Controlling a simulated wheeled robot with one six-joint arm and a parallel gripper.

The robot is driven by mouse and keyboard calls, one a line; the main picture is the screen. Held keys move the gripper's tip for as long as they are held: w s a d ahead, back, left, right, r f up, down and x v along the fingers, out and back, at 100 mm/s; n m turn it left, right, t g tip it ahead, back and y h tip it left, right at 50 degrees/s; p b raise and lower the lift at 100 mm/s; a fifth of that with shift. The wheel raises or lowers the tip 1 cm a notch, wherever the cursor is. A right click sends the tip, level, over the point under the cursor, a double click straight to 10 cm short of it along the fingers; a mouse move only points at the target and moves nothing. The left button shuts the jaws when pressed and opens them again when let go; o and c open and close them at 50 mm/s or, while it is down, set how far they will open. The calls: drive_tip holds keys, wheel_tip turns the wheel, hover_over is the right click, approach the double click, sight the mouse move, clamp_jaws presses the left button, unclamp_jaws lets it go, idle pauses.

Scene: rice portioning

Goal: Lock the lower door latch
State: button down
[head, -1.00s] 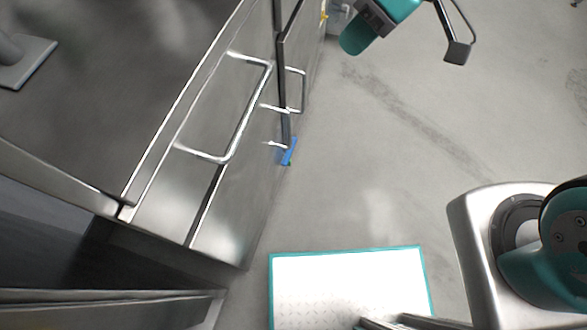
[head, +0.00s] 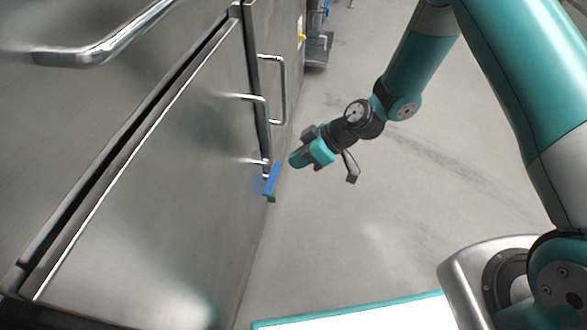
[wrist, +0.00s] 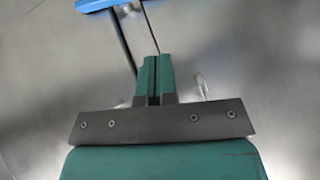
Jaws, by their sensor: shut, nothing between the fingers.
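A blue latch handle (head: 271,179) sits low at the edge of the steel door front (head: 200,190), with a small green part (head: 271,198) under it. In the wrist view a blue bar (wrist: 100,4), apparently the same handle, shows at the top left edge, with a thin dark rod running from it down behind my fingers. My gripper (head: 293,160) is shut and empty, to the right of the blue handle and apart from it in the head view. Its green fingers (wrist: 152,70) are together in the wrist view, pointing toward the steel surface. The latch's far end is out of the wrist frame.
Shiny bar handles (head: 280,90) stick out from the steel fronts near the latch. A large handle (head: 110,40) is at the upper left. A white mat with a teal edge (head: 350,310) lies on the floor at the bottom.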

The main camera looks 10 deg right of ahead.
drive_tip(key=b, duration=0.3)
hover_over(270, 193)
drive_tip(key=w+d, duration=0.1)
drive_tip(key=d, duration=0.1)
drive_tip(key=f, duration=0.5)
drive_tip(key=shift+w+f, duration=0.2)
drive_tip(key=shift+f, duration=0.15)
wheel_tip(270, 193, down, 2)
drive_tip(key=shift+s+a+f+b, duration=0.15)
drive_tip(key=shift+f+b, duration=0.1)
drive_tip(key=shift+b, duration=0.65)
drive_tip(key=shift+s+f+b, duration=0.2)
drive_tip(key=shift+f+b, duration=0.15)
drive_tip(key=shift+f, duration=0.25)
drive_tip(key=shift+s+a+f+t+h+p, duration=0.2)
drive_tip(key=shift+s+t+h+p, duration=0.1)
drive_tip(key=shift+t, duration=0.1)
drive_tip(key=shift+s+f+n, duration=0.15)
drive_tip(key=shift+f+n, duration=0.15)
drive_tip(key=shift+f, duration=0.15)
